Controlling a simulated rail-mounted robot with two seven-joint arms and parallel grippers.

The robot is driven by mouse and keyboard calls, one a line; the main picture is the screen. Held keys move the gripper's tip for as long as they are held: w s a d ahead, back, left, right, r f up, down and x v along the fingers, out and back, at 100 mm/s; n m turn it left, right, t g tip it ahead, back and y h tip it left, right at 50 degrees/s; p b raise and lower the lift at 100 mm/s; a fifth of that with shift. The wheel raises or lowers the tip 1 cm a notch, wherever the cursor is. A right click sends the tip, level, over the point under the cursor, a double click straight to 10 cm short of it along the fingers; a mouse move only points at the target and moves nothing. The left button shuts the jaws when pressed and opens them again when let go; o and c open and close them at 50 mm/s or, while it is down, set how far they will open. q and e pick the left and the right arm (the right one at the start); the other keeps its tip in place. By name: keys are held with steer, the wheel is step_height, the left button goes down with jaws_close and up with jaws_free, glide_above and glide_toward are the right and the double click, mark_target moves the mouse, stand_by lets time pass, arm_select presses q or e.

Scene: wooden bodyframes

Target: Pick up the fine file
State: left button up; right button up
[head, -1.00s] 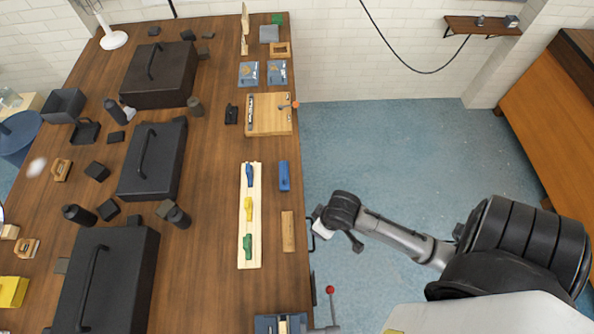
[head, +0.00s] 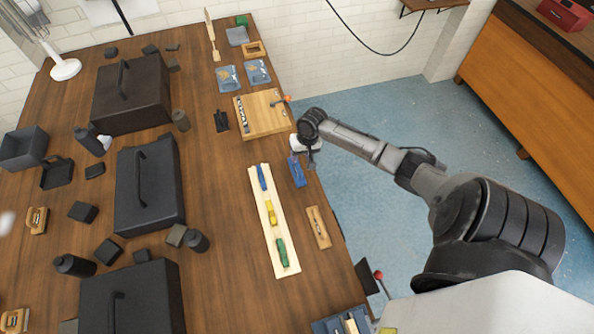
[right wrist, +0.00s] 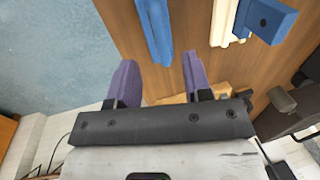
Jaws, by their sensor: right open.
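No label shows which piece is the fine file. My right gripper (head: 305,152) is at the table's right edge, by the far end of a long blue piece (head: 297,170). In the right wrist view its two purple fingers (right wrist: 158,62) are apart, with the blue piece (right wrist: 155,30) just beyond the gap, not gripped. To the left, a pale wooden strip (head: 257,205) carries a blue piece (head: 262,178), a yellow one (head: 272,213) and a green one (head: 282,253). My left gripper is not in view.
A wooden board (head: 263,112) lies behind the gripper. A small wooden piece (head: 318,227) lies nearer the front. Black cases, including one at the middle left (head: 150,185), fill the left side. Open floor (head: 375,95) lies right of the table.

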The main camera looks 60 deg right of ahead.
mark_target(297, 165)
steer(key=shift+w+a+f, duration=0.2)
steer(key=shift+f, duration=0.95)
steer(key=shift+w+a+f, duration=0.15)
steer(key=shift+f, duration=1)
steer(key=shift+w+a+f, duration=0.2)
steer(key=shift+f, duration=0.95)
steer(key=shift+c, duration=0.3)
jaws_close()
